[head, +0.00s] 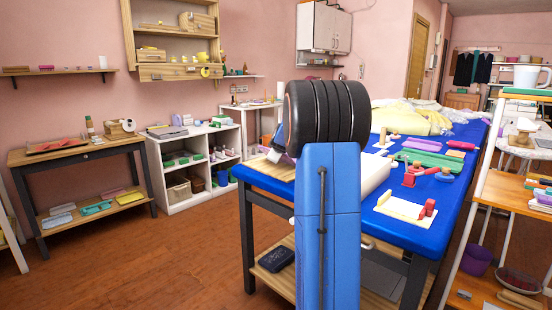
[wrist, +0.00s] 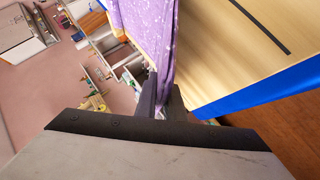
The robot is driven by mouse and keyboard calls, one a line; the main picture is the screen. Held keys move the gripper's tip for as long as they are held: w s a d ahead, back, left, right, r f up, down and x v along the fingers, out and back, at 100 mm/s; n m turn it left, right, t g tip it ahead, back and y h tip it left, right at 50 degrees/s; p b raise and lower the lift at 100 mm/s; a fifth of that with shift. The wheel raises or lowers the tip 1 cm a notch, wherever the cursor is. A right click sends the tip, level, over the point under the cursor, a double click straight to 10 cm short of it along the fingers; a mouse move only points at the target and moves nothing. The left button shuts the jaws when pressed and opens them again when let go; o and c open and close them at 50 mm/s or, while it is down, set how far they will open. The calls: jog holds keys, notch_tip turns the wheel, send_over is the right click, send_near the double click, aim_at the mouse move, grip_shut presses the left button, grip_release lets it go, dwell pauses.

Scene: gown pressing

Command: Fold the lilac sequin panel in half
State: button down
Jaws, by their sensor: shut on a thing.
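The lilac sequin panel (wrist: 147,35) shows in the wrist view as a purple cloth with pale specks. It hangs in a narrow fold from the top of the picture down to my gripper (wrist: 160,93). My gripper is shut on the panel's edge, beside a pale wooden board (wrist: 245,50) with a dark strip. How the rest of the panel lies is out of the picture.
A blue-topped table (head: 432,205) carries a green tray (head: 425,158), a cream board (head: 398,207) with red pieces, and yellow cloth (head: 412,118) farther back. An orange-shelved rack (head: 505,190) stands close on the right. The wooden floor (head: 190,250) at left is clear.

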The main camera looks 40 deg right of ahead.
jog(key=shift+d+r+m+y, duration=0.65)
jog(key=shift+d+y, duration=0.2)
jog(key=shift+y, duration=0.25)
jog(key=shift+w+d+r+m+g+y, duration=0.1)
jog(key=shift+d+r+m+g+y, duration=0.15)
jog(key=shift+d+y, duration=0.25)
jog(key=shift+d+r+m+g+y, duration=0.15)
jog(key=shift+d+r+m+y, duration=0.15)
jog(key=shift+d+y, duration=0.15)
jog(key=d+y, duration=0.1)
jog(key=d+m+y, duration=0.1)
jog(key=y, duration=0.1)
jog(key=shift+d+r+m, duration=0.2)
jog(key=shift+m, duration=0.1)
jog(key=d+m+y, duration=0.1)
jog(key=d+y, duration=0.2)
jog(key=shift+w+f+m, duration=0.1)
jog(key=shift+f+m, duration=0.1)
jog(key=shift+m, duration=0.2)
jog(key=shift+d+f+m+y, duration=0.2)
jog(key=shift+d+m+y, duration=0.1)
jog(key=shift+d+y, duration=0.25)
jog(key=shift+d+f+m+y, duration=0.15)
jog(key=shift+d+m+y, duration=0.2)
jog(key=shift+y, duration=0.35)
